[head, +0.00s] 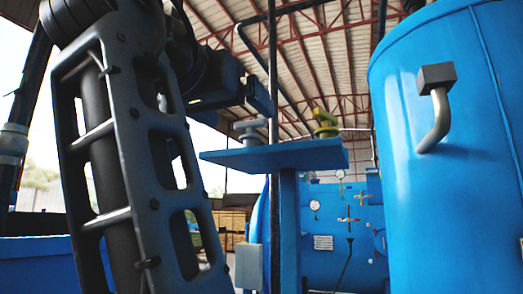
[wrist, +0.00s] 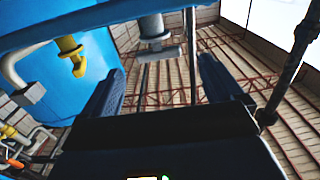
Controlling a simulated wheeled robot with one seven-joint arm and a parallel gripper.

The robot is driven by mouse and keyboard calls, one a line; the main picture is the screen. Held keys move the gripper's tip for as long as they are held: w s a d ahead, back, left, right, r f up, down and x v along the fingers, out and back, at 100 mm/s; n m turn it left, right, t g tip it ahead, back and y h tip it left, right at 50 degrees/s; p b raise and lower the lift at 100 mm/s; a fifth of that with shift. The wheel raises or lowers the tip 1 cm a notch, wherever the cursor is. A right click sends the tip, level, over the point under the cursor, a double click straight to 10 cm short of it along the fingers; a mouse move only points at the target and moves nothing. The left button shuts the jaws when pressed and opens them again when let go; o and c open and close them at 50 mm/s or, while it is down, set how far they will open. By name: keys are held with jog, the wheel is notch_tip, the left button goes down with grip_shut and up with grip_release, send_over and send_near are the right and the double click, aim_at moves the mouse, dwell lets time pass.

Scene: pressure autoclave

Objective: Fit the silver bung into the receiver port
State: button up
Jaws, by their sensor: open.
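The silver bung (head: 250,132) is a grey stepped plug with a wider top, standing on the left part of a blue platform (head: 275,155). It also shows in the wrist view, which looks inverted, as a grey plug (wrist: 153,32) pointing down from the platform at the top. My gripper (head: 264,96) is above and slightly right of the bung in the head view. In the wrist view its two dark fingers (wrist: 161,65) are spread with nothing between them, and the bung lies beyond the fingertips, apart from them. I cannot identify the receiver port for certain.
A yellow fitting (head: 326,123) stands on the platform's right part, beside the bung. A large blue tank (head: 450,180) with a bent grey handle (head: 437,120) fills the right. A blue gauge panel (head: 335,225) is behind. A dark vertical pipe passes behind the platform.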

aim_at(249, 121)
jog(key=p+x, duration=0.1)
jog(key=x, duration=0.4)
jog(key=shift+w+d+f+p, duration=0.1)
jog(key=shift+w+d+p, duration=0.1)
jog(key=shift+w+p, duration=0.2)
jog(key=shift+c, duration=0.2)
jog(key=shift+s, duration=0.1)
jog(key=c, duration=1.2)
